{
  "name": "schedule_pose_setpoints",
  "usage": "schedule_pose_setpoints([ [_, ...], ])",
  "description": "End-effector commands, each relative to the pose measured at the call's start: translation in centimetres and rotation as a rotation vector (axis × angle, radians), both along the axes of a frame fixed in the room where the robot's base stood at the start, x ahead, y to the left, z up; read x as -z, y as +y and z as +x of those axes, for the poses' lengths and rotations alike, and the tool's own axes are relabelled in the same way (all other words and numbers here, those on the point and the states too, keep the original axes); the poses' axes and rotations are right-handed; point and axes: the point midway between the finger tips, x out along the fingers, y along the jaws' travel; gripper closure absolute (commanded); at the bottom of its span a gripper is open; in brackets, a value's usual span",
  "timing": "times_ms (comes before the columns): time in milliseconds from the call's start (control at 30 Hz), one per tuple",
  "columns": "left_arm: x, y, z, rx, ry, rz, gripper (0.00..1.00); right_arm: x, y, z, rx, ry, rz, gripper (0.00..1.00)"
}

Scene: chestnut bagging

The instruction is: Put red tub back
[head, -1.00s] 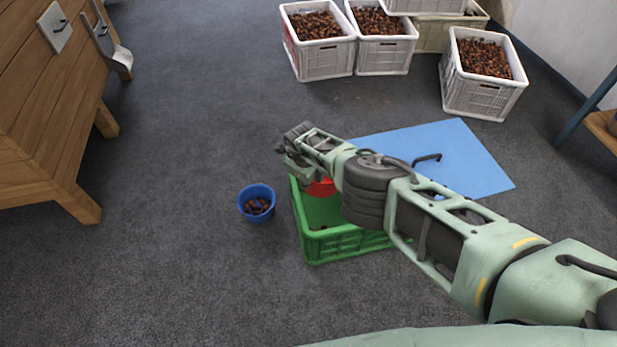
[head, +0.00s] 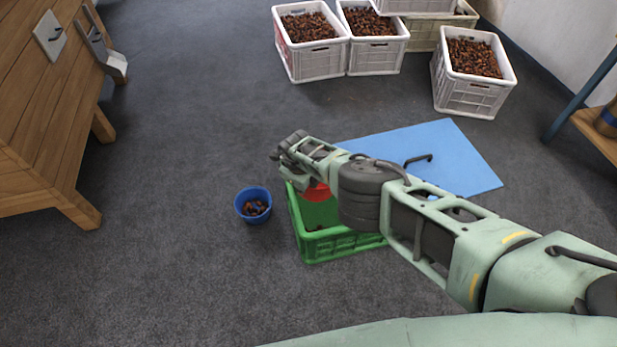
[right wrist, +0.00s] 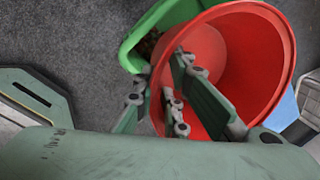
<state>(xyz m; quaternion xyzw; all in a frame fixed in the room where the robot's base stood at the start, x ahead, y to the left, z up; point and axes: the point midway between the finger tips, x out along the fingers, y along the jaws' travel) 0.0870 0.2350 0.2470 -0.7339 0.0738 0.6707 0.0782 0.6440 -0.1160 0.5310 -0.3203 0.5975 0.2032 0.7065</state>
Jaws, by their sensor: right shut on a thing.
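The red tub (head: 317,193) shows in the head view as a small red patch beneath my right gripper, at the green crate; the arm hides much of it. In the right wrist view the tub (right wrist: 262,45) is large and tilted, its open mouth towards the camera, and its inside looks empty. My right gripper (head: 300,172) is shut on the tub's wall; in the right wrist view its fingers (right wrist: 178,88) lie at the near side of the rim. Whether the tub touches the crate is unclear. My left gripper is not in view.
The green crate (head: 308,252) stands on the floor by a blue mat (head: 455,160), with a few chestnuts inside. A blue tub (head: 241,210) with chestnuts stands left of it. White crates of chestnuts (head: 315,66) stand behind. A wooden bench (head: 35,130) is at left. Floor between is clear.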

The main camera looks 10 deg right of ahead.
Motion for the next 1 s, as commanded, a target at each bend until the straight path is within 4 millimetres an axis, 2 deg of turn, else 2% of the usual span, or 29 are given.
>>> schedule_pose_setpoints([
  [167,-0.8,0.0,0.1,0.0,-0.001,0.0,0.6,-0.9,0.0,0.1,0.0,-0.001,0.0,1.0],
  [400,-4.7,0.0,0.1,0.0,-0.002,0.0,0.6,-4.7,0.0,0.1,0.0,-0.001,0.0,1.0],
  [467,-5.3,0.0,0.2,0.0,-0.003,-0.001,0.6,-5.3,0.0,0.0,0.0,0.0,0.0,1.0],
  [833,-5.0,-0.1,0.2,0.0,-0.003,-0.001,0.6,-5.2,0.0,0.0,-0.034,0.0,-0.001,1.0],
  [1000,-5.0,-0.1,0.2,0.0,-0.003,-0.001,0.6,-6.3,0.7,-0.3,-0.182,-0.003,0.0,1.0],
])
